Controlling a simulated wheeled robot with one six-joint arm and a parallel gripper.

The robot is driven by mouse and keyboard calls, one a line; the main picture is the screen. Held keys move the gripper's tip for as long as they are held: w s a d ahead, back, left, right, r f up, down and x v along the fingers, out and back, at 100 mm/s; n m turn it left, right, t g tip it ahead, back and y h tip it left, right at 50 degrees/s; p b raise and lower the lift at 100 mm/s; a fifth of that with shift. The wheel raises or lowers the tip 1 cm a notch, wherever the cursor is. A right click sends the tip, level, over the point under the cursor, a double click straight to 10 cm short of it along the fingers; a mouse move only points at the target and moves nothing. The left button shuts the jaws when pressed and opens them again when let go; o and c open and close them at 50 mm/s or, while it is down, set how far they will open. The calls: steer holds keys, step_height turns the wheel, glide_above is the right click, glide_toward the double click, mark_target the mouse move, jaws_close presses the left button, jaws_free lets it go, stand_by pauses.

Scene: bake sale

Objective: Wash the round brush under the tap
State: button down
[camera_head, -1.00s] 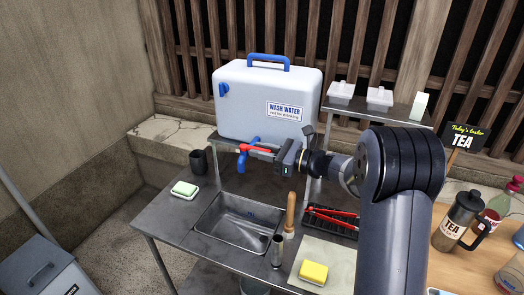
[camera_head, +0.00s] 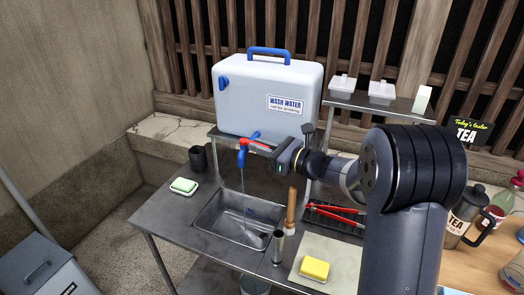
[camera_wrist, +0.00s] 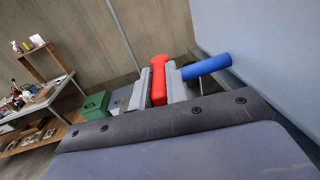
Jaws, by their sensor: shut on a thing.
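My gripper (camera_head: 270,148) is shut on the red tap lever (camera_head: 254,143). In the wrist view the red lever (camera_wrist: 158,80) sits between my two grey fingers, with the blue pipe (camera_wrist: 207,66) beside it. The blue tap (camera_head: 242,158) is below the white wash-water tank (camera_head: 250,105). A thin stream of water (camera_head: 243,192) falls from the tap into the steel sink (camera_head: 215,222). A wooden-handled tool (camera_head: 291,208), which looks like the round brush, stands upright at the sink's right edge. Its lower end is small and hard to make out.
A steel cylinder (camera_head: 278,247) stands in front of the wooden handle. Red tongs (camera_head: 335,214) lie on a black rack to the right. A yellow sponge (camera_head: 315,268) lies on a pale mat. A green-and-white sponge (camera_head: 184,186) and a dark cup (camera_head: 198,158) are left of the sink.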

steer(key=shift+s+a+m+t+h+b, duration=0.2)
steer(key=shift+s+m+t+h+b, duration=0.15)
steer(key=shift+m+t+h+b, duration=0.55)
steer(key=c, duration=1.4)
jaws_free()
steer(key=b+v, duration=0.1)
steer(key=v, duration=0.9)
steer(key=shift+s+d+f+b, duration=0.2)
steer(key=shift+s+d+b, duration=0.1)
steer(key=shift+b, duration=0.1)
steer(key=shift+w+a, duration=0.1)
